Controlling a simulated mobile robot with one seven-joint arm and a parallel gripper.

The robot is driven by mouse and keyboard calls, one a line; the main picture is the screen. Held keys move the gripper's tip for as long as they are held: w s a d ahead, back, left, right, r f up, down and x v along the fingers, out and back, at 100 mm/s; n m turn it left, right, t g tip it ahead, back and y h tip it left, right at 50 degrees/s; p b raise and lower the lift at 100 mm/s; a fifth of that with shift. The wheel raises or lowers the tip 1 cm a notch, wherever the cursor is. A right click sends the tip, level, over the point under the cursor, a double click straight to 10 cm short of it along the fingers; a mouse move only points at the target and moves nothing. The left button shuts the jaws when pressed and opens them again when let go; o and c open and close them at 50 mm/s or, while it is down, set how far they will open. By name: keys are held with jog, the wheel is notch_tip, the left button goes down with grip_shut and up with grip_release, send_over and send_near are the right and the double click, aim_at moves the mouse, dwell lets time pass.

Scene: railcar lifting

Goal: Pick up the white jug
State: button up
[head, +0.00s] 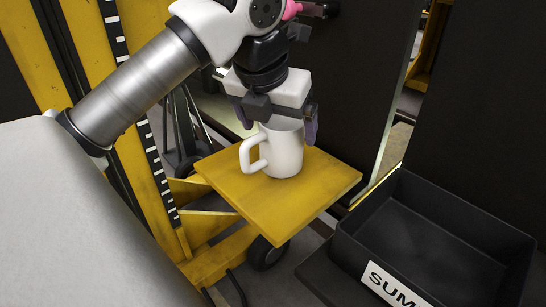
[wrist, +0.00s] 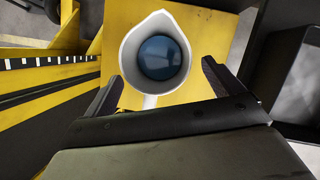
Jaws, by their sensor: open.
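The white jug (head: 284,151) stands upright on the yellow platform (head: 323,184), its handle towards the left front in the head view. In the wrist view the jug (wrist: 131,54) shows from above, with a spout at the top right, a dark blue inside and the handle pointing down. My gripper (head: 281,122) is above and around the jug's upper part, pointing down. Its fingers (wrist: 160,82) are spread wide, one to each side of the near part of the jug. The head view does not clearly show whether either finger touches it.
A black open bin (head: 440,230) with a white label stands to the right of the platform and looks empty. A yellow mast (head: 150,170) with a striped scale rises at the left. Dark panels (head: 345,60) stand behind the platform.

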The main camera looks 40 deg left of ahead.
jog(key=b+x, duration=0.2)
jog(key=x, duration=0.3)
jog(key=shift+w+a, duration=0.1)
jog(key=c, duration=1.2)
